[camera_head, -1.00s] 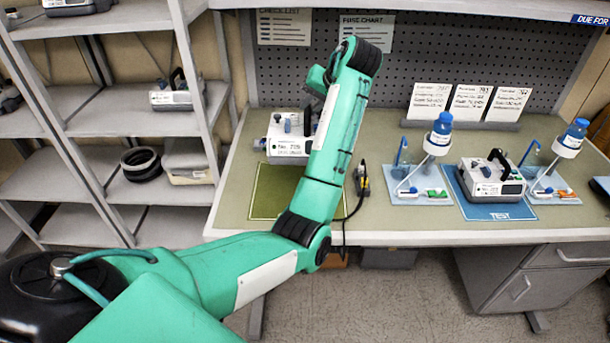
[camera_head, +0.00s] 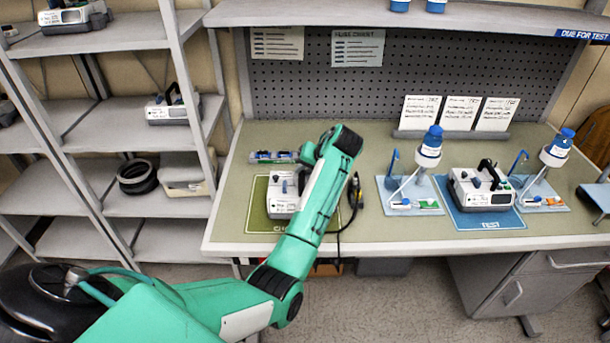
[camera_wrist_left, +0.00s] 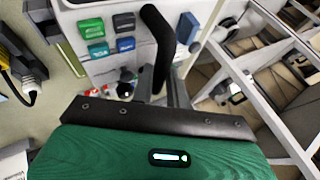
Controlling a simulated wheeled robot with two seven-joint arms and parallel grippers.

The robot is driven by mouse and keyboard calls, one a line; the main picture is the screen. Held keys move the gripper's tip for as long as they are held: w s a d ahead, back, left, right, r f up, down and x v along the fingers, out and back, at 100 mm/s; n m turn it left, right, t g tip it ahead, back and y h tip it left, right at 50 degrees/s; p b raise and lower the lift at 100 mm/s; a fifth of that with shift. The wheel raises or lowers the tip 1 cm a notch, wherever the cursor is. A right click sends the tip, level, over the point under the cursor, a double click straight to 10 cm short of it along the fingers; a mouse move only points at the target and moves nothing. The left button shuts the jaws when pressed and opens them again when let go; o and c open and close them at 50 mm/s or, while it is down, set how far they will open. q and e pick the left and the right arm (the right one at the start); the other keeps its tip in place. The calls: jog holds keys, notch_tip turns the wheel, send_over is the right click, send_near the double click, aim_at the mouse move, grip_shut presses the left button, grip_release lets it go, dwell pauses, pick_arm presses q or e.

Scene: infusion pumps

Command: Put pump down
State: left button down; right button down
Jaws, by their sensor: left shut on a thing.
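A white pump (camera_head: 281,198) is over the green mat (camera_head: 257,215) at the left of the bench, partly hidden by my left arm. I cannot tell whether its base touches the mat. My left gripper (camera_head: 303,176) is at the top of this pump and mostly hidden behind its own arm. In the left wrist view, the gripper (camera_wrist_left: 160,88) is shut on the pump's black handle (camera_wrist_left: 158,40). The pump's white face with green and blue keys (camera_wrist_left: 108,42) shows beyond it. My right gripper is not in view.
A narrow tray of small parts (camera_head: 272,157) lies behind the mat. A black cable with a yellow part (camera_head: 355,192) is right of my arm. Another pump (camera_head: 484,188) stands on the blue TEST mat (camera_head: 490,224), between two bottle stands. Shelves (camera_head: 85,195) stand left.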

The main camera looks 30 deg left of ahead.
pick_arm(q)
jog(key=shift+f, duration=1.2)
jog(key=c, duration=1.4)
grip_release()
jog(key=shift+f, duration=0.2)
jog(key=shift+o, duration=0.2)
jog(key=shift+r, duration=0.15)
jog(key=b+v, duration=0.2)
jog(key=v, duration=1)
